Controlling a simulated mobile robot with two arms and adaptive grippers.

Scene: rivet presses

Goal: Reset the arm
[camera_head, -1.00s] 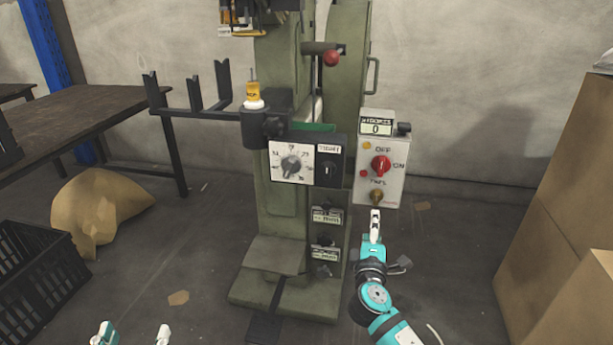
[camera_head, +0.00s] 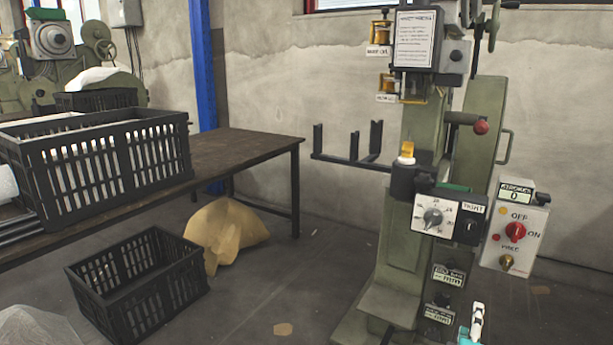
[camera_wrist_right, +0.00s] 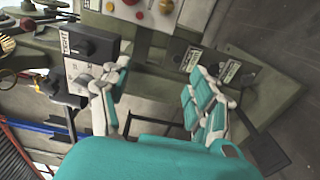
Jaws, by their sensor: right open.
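My right gripper (camera_head: 476,320) is at the bottom edge of the head view, low by the foot of the green rivet press (camera_head: 402,262). In the right wrist view my right gripper (camera_wrist_right: 158,98) is open, with nothing between its two spread fingers. The press's dial panel (camera_head: 435,216) and grey control box (camera_head: 514,238), with a red knob, stand above the gripper in the head view. The dial panel (camera_wrist_right: 90,48) also shows in the wrist view, left of the fingers. My left gripper is not in view.
A wooden table (camera_head: 255,147) at left holds a large black crate (camera_head: 100,150). A smaller black crate (camera_head: 137,285) and a tan sack (camera_head: 225,232) are on the floor. A forked bracket (camera_head: 350,158) juts left from the press.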

